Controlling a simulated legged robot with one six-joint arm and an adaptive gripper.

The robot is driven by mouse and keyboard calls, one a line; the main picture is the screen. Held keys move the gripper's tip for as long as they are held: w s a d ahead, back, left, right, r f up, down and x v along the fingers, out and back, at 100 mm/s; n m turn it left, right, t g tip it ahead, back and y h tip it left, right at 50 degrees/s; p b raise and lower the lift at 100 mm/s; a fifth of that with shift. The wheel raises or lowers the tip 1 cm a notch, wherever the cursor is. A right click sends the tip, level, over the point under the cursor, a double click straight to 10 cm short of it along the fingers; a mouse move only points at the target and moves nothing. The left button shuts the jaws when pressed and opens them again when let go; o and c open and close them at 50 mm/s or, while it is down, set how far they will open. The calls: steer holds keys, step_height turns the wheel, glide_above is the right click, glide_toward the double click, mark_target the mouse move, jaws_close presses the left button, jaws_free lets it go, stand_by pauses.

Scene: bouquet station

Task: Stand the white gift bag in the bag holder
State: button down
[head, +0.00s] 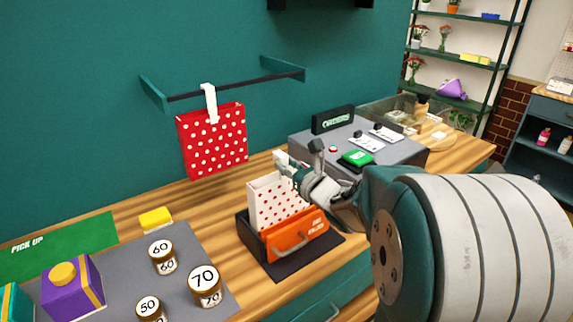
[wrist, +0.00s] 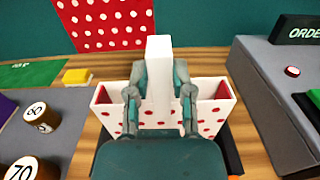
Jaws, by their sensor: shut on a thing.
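The white gift bag (head: 266,204) with red dots stands upright inside the orange-fronted bag holder (head: 295,237). My gripper (head: 287,171) is at the top of the bag, shut on its white handle. In the wrist view, the two fingers of my gripper (wrist: 160,98) close on both sides of the handle (wrist: 158,62), and the open bag (wrist: 108,108) with its red inside spreads to both sides. The holder's dark edge (wrist: 236,160) shows at the lower right there. Whether the bag's bottom touches the holder's floor is hidden.
A red dotted bag (head: 212,145) hangs from a wall rail (head: 235,88) behind. Jars labelled 50, 60 and 70 (head: 205,287) and a purple box (head: 72,287) stand on a grey mat at left. A grey order counter (head: 400,152) is close on the right.

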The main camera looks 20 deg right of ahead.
steer(key=shift+c, duration=2.1)
jaws_free()
steer(key=s+d, duration=0.2)
steer(key=s, duration=0.9)
steer(key=shift+s, duration=0.4)
steer(key=shift+d, duration=0.1)
